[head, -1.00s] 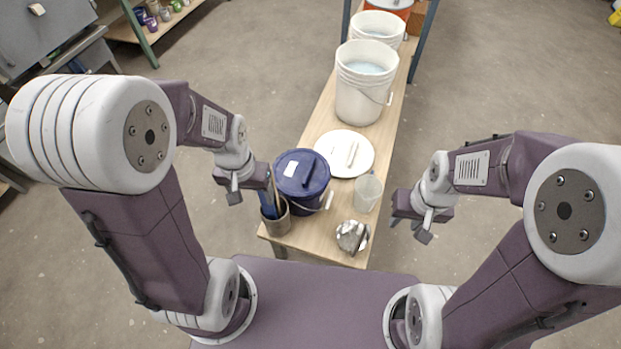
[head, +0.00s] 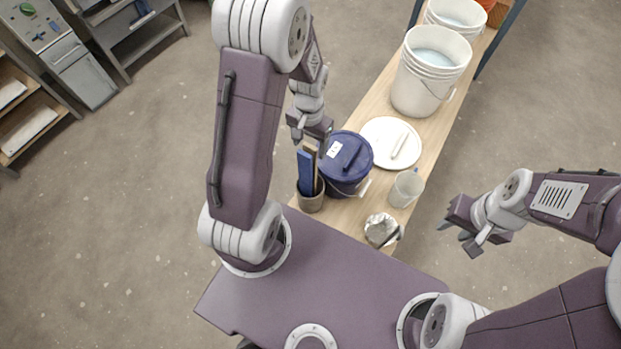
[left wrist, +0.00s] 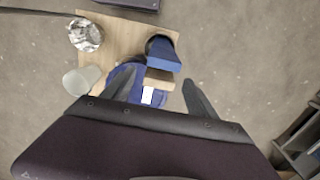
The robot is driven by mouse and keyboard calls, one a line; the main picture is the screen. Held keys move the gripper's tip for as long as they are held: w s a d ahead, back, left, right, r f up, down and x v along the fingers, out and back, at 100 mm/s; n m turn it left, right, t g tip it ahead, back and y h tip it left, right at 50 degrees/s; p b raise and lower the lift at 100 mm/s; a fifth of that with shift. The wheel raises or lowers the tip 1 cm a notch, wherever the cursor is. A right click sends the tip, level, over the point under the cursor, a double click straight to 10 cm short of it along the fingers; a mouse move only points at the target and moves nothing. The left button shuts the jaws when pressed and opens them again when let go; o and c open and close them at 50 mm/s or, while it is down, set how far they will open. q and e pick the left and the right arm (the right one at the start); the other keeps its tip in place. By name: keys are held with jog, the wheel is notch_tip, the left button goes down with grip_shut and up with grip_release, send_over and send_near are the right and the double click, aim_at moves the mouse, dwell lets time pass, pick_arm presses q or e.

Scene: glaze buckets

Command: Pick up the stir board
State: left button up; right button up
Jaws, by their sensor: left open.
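A grey-brown pot (head: 311,203) at the bench's near left corner holds a flat blue piece (head: 305,174) and a pale wooden piece behind it, which looks like the stir board (head: 311,148). Both stand upright; their lower ends are hidden in the pot. My left gripper (head: 311,141) is open above the pot, close to the tops. In the left wrist view the pale wooden end (left wrist: 159,80) lies between the spread fingers, with the blue piece (left wrist: 163,55) just beyond; contact cannot be told. My right gripper (head: 457,240) is open and empty, right of the bench.
A blue lidded bucket (head: 341,178) stands close beside the pot. A white lid (head: 378,130), a translucent cup (head: 406,188), a crumpled silvery thing (head: 380,229) and white buckets (head: 412,92) are also on the bench. Floor left of the bench is clear.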

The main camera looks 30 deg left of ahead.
aim_at(310, 152)
pick_arm(q)
notch_tip(310, 152, down, 3)
jog(key=shift+f, duration=0.15)
jog(key=shift+w+f, duration=0.1)
jog(key=shift+f, duration=0.3)
jog(key=shift+r, duration=0.1)
jog(key=c, duration=0.8)
grip_shut()
jog(key=shift+r, duration=0.1)
